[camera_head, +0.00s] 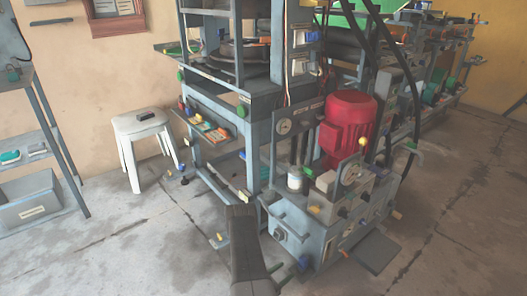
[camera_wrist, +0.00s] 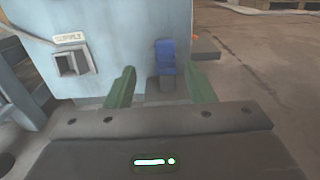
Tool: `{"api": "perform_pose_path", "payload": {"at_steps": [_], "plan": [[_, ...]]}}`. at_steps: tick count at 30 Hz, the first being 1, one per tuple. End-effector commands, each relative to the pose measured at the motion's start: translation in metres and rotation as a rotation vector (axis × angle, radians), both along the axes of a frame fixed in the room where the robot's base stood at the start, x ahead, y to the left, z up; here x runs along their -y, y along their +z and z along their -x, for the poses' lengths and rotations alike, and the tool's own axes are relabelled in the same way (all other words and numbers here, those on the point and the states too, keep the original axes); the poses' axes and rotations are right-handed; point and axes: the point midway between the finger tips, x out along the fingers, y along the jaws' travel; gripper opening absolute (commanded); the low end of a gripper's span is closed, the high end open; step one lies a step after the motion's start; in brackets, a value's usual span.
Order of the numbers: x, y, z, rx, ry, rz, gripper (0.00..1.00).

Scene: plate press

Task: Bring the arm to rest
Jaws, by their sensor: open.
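My gripper (camera_wrist: 161,86) shows in the wrist view with its two green fingers wide apart and nothing between them. Beyond the fingers, a blue lever-like part (camera_wrist: 165,57) sits on the pale blue-grey machine face (camera_wrist: 115,45), apart from the fingers. In the head view my dark arm reaches up from the bottom middle, low in front of the press machine (camera_head: 318,235).
A red motor (camera_head: 345,125) tops the machine. A workbench frame (camera_head: 245,95) stands behind it, a white stool (camera_head: 143,130) and a shelf rack (camera_head: 30,190) to the left. A dark pedal plate (camera_head: 376,251) lies at right. Floor is clear at lower left and far right.

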Motion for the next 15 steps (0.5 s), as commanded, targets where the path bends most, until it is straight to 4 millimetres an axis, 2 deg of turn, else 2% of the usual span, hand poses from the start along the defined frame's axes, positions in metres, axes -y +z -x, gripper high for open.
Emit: {"api": "perform_pose_path", "payload": {"at_steps": [15], "plan": [[0.064, -0.001, -0.039, 0.003, -0.004, 0.001, 0.49]]}}
